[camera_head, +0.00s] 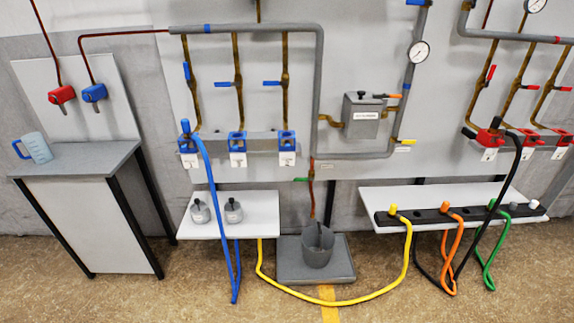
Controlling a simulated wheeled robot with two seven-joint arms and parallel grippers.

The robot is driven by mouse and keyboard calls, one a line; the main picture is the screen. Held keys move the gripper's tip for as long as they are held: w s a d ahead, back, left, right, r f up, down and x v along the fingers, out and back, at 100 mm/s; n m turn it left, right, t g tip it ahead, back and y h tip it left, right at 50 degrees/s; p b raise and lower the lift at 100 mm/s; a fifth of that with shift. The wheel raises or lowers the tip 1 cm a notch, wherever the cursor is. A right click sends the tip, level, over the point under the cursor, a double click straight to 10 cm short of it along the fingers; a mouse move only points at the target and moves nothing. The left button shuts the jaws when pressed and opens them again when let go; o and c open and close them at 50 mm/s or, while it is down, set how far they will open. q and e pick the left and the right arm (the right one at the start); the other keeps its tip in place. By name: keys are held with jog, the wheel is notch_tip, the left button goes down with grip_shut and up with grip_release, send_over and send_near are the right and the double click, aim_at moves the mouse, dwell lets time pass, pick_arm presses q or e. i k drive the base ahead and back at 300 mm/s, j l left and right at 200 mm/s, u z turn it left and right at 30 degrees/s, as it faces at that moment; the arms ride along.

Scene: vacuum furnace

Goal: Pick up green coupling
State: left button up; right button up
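The green coupling (492,204) is small and stands upright in the black strip on the right shelf. A green hose (489,268) hangs over the shelf's front edge below it. The black hose passes close to the coupling, and where the green hose joins is hard to make out. Neither of my grippers is in view.
The black strip (421,215) on the right shelf (372,200) also holds yellow (393,209), orange (445,207), grey (514,206) and white (534,204) couplings. A black hose (508,183) hangs from the red valve block across the shelf. A bucket (318,246) stands on the floor platform.

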aim_at(489, 208)
jog(key=z, duration=1.65)
